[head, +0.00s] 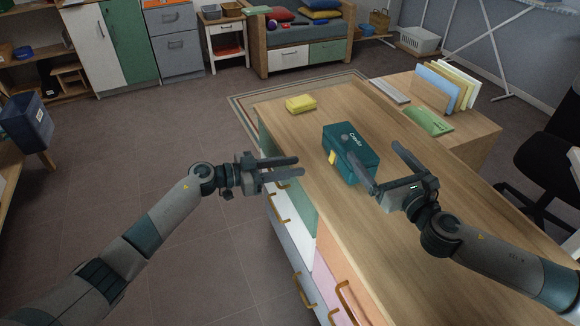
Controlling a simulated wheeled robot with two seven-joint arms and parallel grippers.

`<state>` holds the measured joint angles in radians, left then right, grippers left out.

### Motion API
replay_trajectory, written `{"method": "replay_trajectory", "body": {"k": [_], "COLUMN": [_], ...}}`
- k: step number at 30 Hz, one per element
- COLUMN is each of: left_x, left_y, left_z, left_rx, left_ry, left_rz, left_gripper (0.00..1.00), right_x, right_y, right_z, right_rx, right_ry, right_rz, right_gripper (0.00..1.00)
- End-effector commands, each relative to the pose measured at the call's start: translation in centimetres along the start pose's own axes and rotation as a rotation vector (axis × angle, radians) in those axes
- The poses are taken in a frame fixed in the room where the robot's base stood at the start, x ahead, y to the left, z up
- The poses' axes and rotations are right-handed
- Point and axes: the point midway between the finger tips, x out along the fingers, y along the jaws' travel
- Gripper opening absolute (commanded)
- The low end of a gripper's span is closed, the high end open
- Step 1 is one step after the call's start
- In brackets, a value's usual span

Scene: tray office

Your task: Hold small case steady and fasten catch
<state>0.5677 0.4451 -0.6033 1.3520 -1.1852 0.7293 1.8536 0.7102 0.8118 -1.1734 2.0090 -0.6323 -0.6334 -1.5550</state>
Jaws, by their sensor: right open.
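The small case (343,137) is a teal box with a lettered lid, lying on the wooden counter. A yellow catch (332,157) shows on its left-facing side; I cannot tell whether it is fastened. My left gripper (301,165) is left of the case, near the counter's left edge, with a gap between its fingers and nothing in them. My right gripper (371,150) is open at the right side of the case. One finger passes in front of the case's near right corner, the other is to the right; I cannot tell whether either touches it.
A yellow block (300,103) lies on the counter behind the case. A green book (428,121), upright folders (447,84) and a grey keyboard (389,91) are at the back right. The near part of the wooden counter (400,245) is clear. Drawer handles stick out from its left front.

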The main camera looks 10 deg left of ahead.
Motion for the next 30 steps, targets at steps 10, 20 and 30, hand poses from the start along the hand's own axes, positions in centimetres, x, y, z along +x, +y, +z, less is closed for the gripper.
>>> {"method": "replay_trajectory", "body": {"k": [10,20,30], "left_x": [0.0,0.0,0.0], "left_y": [0.0,0.0,0.0], "left_z": [0.0,0.0,0.0], "left_rx": [0.000,0.000,0.000], "left_ry": [0.002,0.003,0.003], "left_rz": [-0.001,-0.002,-0.002], "left_gripper": [0.31,0.31,0.31], "right_x": [0.0,0.0,0.5], "right_y": [0.0,0.0,0.0], "right_z": [-0.4,-3.7,-8.0], "right_rx": [0.001,0.001,0.000], "right_ry": [0.001,0.003,-0.002], "right_rz": [0.000,-0.001,0.000], "right_gripper": [0.91,0.91,0.91]}}
